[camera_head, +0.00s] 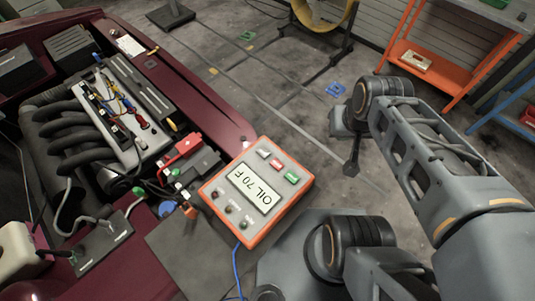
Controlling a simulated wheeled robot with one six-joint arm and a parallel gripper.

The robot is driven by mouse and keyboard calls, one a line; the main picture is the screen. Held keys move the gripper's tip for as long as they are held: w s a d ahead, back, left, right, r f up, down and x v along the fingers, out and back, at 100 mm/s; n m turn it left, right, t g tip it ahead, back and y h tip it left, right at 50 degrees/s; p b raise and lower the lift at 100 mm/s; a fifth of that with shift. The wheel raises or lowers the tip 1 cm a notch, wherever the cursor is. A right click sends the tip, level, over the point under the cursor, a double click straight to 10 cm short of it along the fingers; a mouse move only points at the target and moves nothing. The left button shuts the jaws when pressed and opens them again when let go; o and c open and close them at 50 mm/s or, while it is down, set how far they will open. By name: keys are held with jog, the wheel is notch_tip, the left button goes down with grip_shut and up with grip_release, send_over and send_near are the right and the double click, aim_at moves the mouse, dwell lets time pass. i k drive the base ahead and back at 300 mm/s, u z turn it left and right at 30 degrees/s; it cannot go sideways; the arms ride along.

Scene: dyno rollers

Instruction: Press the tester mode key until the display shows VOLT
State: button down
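The tester (258,193) is a light box with an orange rim, tilted in the picture near the middle of the head view. Its display (253,188) reads OIL 70F. A white key (263,153), a red key (277,165) and a green key (291,177) sit along its upper right side. Several small round knobs or sockets line the opposite side. The key labels are too small to read, so I cannot tell which is the mode key. My gripper (351,167) points down to the right of the tester, apart from it. Its fingers are too small and dark to judge.
A dark red car with an open engine bay (110,110) fills the left. A blue cable (237,270) hangs from the tester. An orange shelf (440,70) and a yellow fan (325,15) stand behind. Grey floor lies open beyond the tester.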

aim_at(263, 153)
jog(key=u, duration=0.05)
jog(key=k, duration=1.2)
jog(key=u, duration=1.2)
jog(key=i, duration=0.5)
